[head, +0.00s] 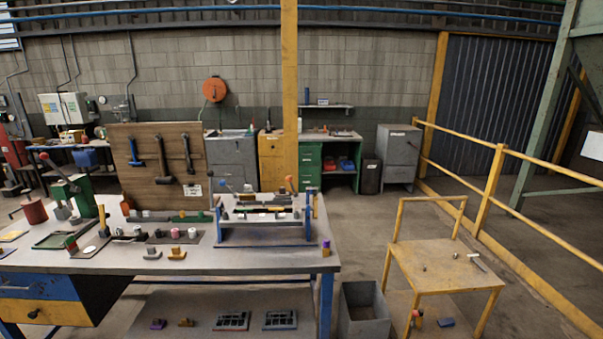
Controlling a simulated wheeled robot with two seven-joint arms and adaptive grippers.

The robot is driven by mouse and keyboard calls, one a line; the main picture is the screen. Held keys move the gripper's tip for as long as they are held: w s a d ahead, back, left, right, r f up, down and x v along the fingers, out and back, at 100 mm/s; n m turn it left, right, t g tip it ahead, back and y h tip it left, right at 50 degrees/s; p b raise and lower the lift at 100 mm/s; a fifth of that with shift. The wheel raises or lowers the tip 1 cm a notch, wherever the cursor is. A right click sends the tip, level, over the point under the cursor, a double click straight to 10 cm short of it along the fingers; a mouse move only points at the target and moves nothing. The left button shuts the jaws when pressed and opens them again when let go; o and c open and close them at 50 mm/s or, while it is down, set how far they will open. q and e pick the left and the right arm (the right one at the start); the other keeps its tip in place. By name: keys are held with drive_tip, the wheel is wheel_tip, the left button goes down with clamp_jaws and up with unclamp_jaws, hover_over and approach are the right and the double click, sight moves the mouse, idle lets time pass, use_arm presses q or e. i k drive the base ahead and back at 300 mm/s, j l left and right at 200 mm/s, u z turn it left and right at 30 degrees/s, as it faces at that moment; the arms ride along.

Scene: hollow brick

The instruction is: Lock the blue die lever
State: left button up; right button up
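A lever with a small blue ball end (223,182) stands at the back left of a blue-framed die fixture (265,239) on the workbench. It looks tilted, its ball up and to the left; I cannot tell whether it is locked. A second lever with an orange ball end (289,178) stands upright at the fixture's right. Light and dark bars lie across the fixture's top. Neither of my grippers is in view.
The grey workbench (180,262) also holds a green press (78,190), a tool board (160,165) and small blocks. A grey bin (364,312) and a yellow stand (445,268) are to the right. Floor right of the bench is partly clear.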

sight(222, 183)
drive_tip(key=i+j+z, duration=0.1)
drive_tip(key=i+j, duration=0.4)
drive_tip(key=j, duration=0.2)
drive_tip(key=i+j+z, duration=0.25)
drive_tip(key=i+j, duration=0.2)
drive_tip(key=j, duration=0.25)
drive_tip(key=i+j, duration=0.25)
drive_tip(key=j, duration=0.15)
drive_tip(key=z, duration=0.05)
